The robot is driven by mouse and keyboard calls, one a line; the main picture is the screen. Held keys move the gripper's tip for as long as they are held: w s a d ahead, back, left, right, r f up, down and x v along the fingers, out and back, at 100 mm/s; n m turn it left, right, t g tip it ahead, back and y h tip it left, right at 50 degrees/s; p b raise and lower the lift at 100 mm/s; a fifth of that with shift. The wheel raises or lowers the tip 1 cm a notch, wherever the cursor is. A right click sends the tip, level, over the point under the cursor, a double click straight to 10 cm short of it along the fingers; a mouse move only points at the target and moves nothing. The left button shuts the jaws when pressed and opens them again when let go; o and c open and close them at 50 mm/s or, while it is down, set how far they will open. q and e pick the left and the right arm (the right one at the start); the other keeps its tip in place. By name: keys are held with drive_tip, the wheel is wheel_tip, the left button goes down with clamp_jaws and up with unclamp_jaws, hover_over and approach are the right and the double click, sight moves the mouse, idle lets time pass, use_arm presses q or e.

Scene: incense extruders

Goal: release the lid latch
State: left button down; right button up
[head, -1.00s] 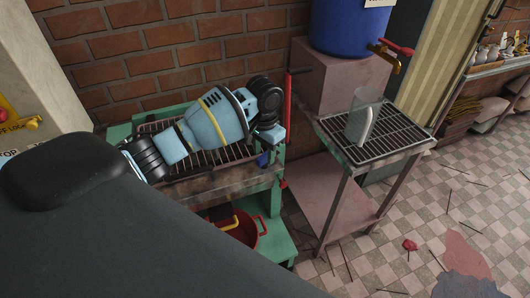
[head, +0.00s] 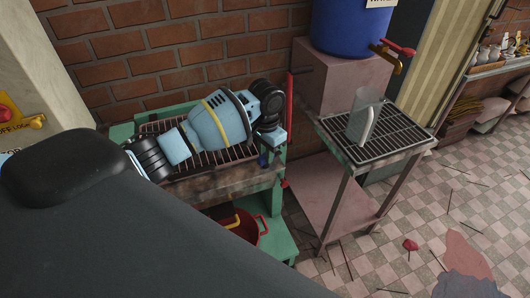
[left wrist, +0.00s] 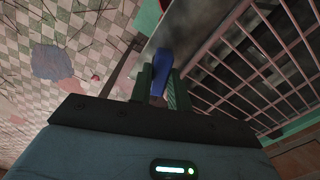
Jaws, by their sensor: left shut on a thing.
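A blue lever (head: 263,160), which looks like the latch, sits at the right front corner of the green-framed trough with a barred grille (head: 205,158). It also shows in the left wrist view (left wrist: 162,58), as a blue piece with a rounded end. My left gripper (left wrist: 160,80) is shut on it, with a dark green finger on each side. In the head view my left arm reaches across the grille, and its fingertips are hidden at that corner. I see no clear movement of a lid. My right gripper is in neither view.
A metal rack table (head: 385,150) with a clear jug (head: 362,118) stands to the right. A blue barrel (head: 350,25) with a tap is behind it. A red pot (head: 262,228) sits on the lower green shelf. A brick wall closes the back. Sticks litter the tiled floor.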

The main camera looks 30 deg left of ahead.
use_arm(q)
drive_tip(key=shift+r+m+p, duration=0.25)
drive_tip(key=shift+m+p, duration=0.1)
drive_tip(key=shift+m, duration=0.55)
drive_tip(key=shift+f+m, duration=0.1)
drive_tip(key=shift+m, duration=0.3)
drive_tip(key=shift+f+m, duration=0.15)
drive_tip(key=shift+m, duration=0.65)
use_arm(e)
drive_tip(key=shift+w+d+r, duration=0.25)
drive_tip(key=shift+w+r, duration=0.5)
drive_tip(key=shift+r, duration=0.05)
use_arm(q)
drive_tip(key=c, duration=1.3)
unclamp_jaws()
drive_tip(key=shift+r, duration=3.9)
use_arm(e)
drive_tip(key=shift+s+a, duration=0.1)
